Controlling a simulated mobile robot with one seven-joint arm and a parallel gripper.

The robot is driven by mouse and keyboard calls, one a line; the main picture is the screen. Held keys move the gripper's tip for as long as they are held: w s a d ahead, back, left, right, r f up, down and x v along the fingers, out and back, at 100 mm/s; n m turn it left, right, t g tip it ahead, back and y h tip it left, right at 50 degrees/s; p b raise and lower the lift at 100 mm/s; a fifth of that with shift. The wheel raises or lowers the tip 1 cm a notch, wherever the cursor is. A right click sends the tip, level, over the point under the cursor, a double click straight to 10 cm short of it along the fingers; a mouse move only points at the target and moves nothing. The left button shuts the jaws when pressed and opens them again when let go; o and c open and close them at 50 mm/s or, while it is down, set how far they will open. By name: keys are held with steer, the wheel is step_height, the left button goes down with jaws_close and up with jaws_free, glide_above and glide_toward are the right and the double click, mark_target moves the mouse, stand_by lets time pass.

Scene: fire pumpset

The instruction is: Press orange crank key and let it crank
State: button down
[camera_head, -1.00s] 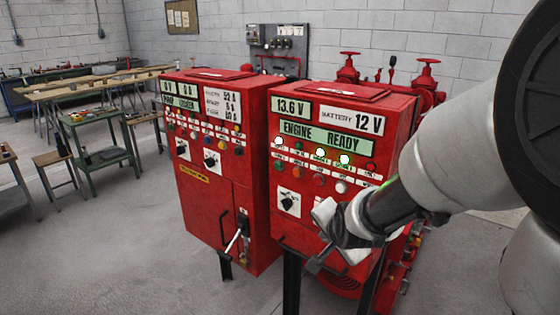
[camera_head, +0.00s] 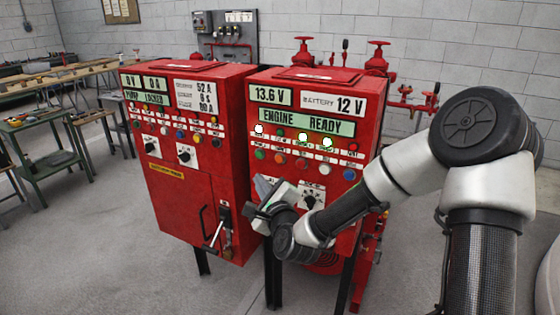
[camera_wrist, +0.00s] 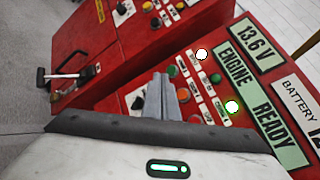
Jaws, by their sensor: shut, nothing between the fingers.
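The right red control cabinet (camera_head: 375,105) carries a lower row of round keys. The labels are too small to read, so I cannot tell which orange key is the crank key. The orange key also shows in the wrist view (camera_wrist: 183,96). My gripper (camera_head: 262,186) is shut and empty, below and slightly left of the orange key. In the wrist view its closed fingertips (camera_wrist: 161,78) appear beside the green and orange keys; contact is unclear.
A black rotary selector (camera_head: 311,201) sits right of my gripper. The left red cabinet (camera_head: 180,205) stands close by with a lever handle (camera_head: 218,232). Red pump valves (camera_head: 378,58) rise behind.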

mark_target(279, 159)
steer(key=w+d, duration=0.4)
steer(key=w, duration=0.3)
steer(key=shift+w, duration=0.4)
stand_by(2.1)
steer(key=shift+w+d, duration=0.25)
steer(key=shift+w, duration=0.1)
steer(key=shift+w+d+b, duration=0.2)
steer(key=shift+w+b, duration=0.2)
steer(key=shift+b, duration=0.05)
stand_by(0.5)
steer(key=shift+s+a, duration=0.1)
steer(key=shift+s, duration=0.05)
steer(key=shift+s+a, duration=0.3)
steer(key=shift+s, duration=0.3)
